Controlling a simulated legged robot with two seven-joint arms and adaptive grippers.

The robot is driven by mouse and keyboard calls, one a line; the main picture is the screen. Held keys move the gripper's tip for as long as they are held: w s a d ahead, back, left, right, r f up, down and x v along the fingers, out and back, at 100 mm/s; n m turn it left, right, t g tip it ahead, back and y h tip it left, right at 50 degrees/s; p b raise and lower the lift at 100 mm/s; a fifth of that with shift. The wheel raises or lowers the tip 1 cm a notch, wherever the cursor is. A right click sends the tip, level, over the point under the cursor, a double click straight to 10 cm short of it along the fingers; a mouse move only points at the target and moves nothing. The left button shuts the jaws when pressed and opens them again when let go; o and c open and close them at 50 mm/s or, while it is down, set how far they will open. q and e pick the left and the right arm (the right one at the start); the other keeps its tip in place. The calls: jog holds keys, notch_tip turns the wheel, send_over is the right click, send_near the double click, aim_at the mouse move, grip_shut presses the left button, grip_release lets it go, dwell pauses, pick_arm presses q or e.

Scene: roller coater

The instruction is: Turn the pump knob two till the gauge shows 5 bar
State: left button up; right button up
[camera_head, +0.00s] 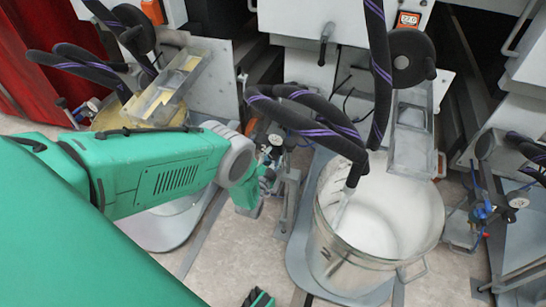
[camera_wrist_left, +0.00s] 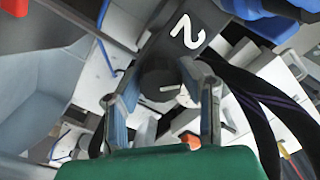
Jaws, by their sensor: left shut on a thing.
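The pump knob (camera_wrist_left: 160,82) is a dark round knob with a light mark on its face, below a grey plate marked with a white 2 (camera_wrist_left: 188,32) in the left wrist view. My left gripper (camera_wrist_left: 162,100) is shut on this knob, with one finger on each side of it. In the head view my left gripper (camera_head: 266,184) is at the pump unit left of the big metal bucket, and the knob is hidden there. A small round gauge (camera_head: 275,140) shows just above the gripper; its reading is too small to tell.
The metal bucket (camera_head: 326,250) of white fluid stands right of the gripper, with black hoses (camera_head: 320,125) hanging over it. Another pump unit with a gauge (camera_head: 519,201) is at the far right, and another gauge (camera_head: 93,105) at the left. Bare floor (camera_head: 222,262) shows in front.

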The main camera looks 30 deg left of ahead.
pick_arm(q)
jog(key=m, duration=0.5)
jog(key=shift+s+d+f+m, duration=0.15)
jog(key=shift+f+m, duration=0.05)
jog(key=shift+m, duration=2)
jog(key=shift+s+d+f, duration=0.1)
jog(key=o, duration=1.1)
jog(key=shift+r, duration=0.2)
jog(key=v, duration=1.1)
jog(key=shift+s+f, duration=0.15)
jog(key=shift+s, duration=0.2)
